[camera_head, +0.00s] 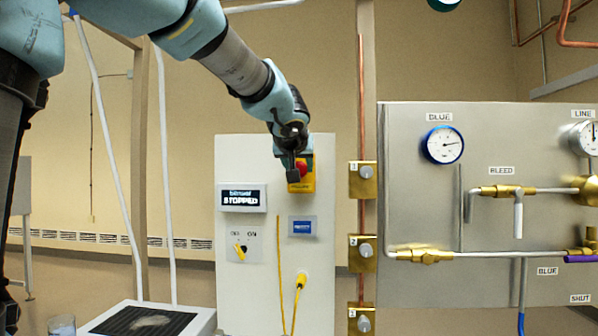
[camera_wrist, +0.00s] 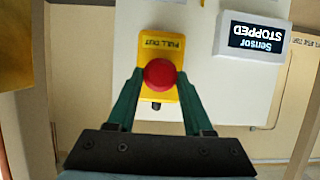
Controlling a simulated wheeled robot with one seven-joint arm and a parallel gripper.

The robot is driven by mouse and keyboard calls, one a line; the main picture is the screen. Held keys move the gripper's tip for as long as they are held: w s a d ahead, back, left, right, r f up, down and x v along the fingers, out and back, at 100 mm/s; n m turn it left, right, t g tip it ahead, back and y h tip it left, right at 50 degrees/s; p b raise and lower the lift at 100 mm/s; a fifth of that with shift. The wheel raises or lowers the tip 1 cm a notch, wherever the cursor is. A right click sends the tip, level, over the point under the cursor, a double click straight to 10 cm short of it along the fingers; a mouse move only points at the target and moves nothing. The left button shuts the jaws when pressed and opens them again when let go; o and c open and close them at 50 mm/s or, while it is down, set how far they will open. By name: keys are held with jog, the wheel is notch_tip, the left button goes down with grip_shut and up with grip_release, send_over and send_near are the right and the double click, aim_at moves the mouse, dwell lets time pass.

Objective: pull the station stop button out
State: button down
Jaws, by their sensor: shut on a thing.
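The red stop button (camera_wrist: 160,73) sits on a yellow housing (camera_wrist: 162,46) marked "PULL OUT" on the white station panel (camera_head: 260,150). In the wrist view the housing and its label appear upside down. My gripper (camera_wrist: 158,76) has its two green fingers on either side of the red button, shut on it. In the head view my gripper (camera_head: 293,165) is at the button (camera_head: 302,168) and covers part of it and of the yellow housing (camera_head: 308,183). A display (camera_head: 241,198) to the lower left reads "STOPPED"; it also shows in the wrist view (camera_wrist: 252,38).
A yellow cable (camera_head: 298,290) hangs on the panel's lower right. Brass plates (camera_head: 363,180) stand just right of the panel, then a gauge board (camera_head: 480,220) with valves and pipes.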

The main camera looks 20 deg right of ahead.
jog(key=shift+s+f, duration=0.1)
jog(key=shift+c, duration=1.6)
grip_release()
jog(key=shift+s+a, duration=0.1)
jog(key=b+v, duration=0.1)
jog(key=v, duration=0.9)
jog(key=shift+s+r+b, duration=0.25)
jog(key=shift+s+b, duration=0.05)
jog(key=shift+a, duration=0.15)
